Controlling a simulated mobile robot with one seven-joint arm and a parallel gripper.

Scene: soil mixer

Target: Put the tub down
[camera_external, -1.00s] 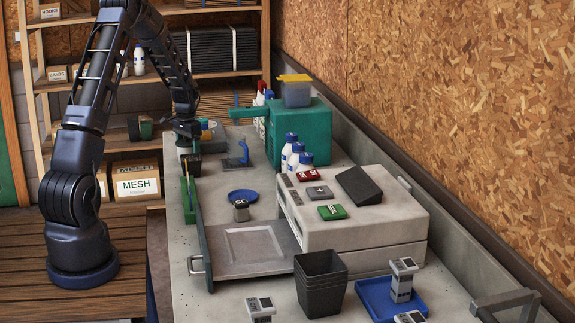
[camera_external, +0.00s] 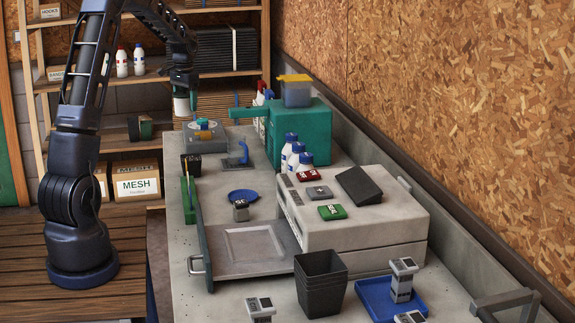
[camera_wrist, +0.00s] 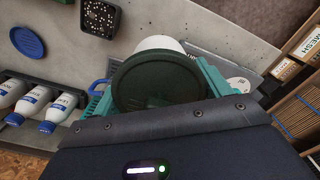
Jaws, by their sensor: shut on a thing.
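My gripper (camera_external: 184,82) is shut on a white tub (camera_external: 182,105) with a dark lid. The tub hangs upright at the far left of the bench, in the air, left of and above a grey device with a yellow and blue top (camera_external: 205,135). In the wrist view my gripper (camera_wrist: 157,88) has its teal fingers on either side of the dark round lid (camera_wrist: 160,82). The white tub body (camera_wrist: 158,43) shows just beyond the lid; the rest is hidden beneath it.
A small black pot (camera_external: 191,165) stands at the bench's left edge, with a blue-handled tool (camera_external: 238,156) to its right. A teal machine (camera_external: 300,130) and white bottles (camera_external: 297,155) stand right. Bare bench (camera_external: 215,185) lies between.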

